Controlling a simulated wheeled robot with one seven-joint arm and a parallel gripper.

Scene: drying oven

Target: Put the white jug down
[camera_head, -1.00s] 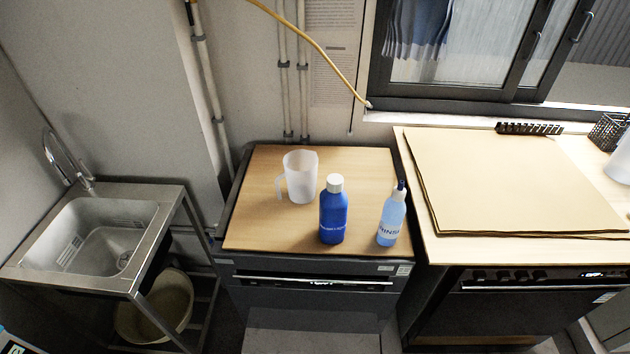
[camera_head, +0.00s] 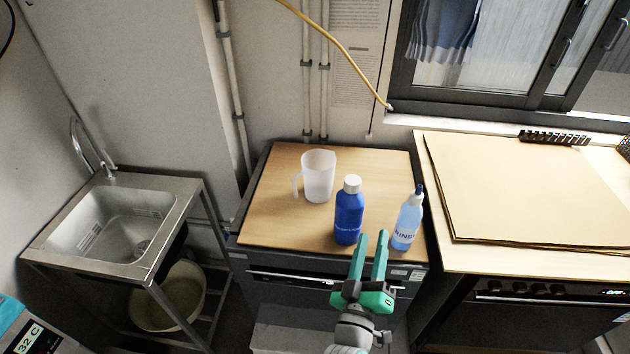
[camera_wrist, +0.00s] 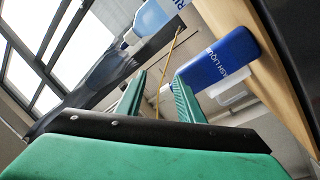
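The white jug (camera_head: 319,178) stands upright on the wooden top (camera_head: 270,215) of the middle unit, its handle to the left. A blue bottle with a white cap (camera_head: 349,214) and a light-blue rinse bottle (camera_head: 408,222) stand in front and to the right of it. My gripper (camera_head: 372,240) is open and empty at the front edge of this top, near the two bottles and apart from the jug. In the wrist view, my gripper (camera_wrist: 157,95) has its fingers apart, with the blue bottle (camera_wrist: 220,60) beyond the right finger.
A steel sink (camera_head: 110,225) stands at the left with a bucket (camera_head: 170,297) under it. At the right, a counter carries a stack of tan boards (camera_head: 520,190). A yellow hose (camera_head: 340,45) hangs on the wall. The left part of the wooden top is clear.

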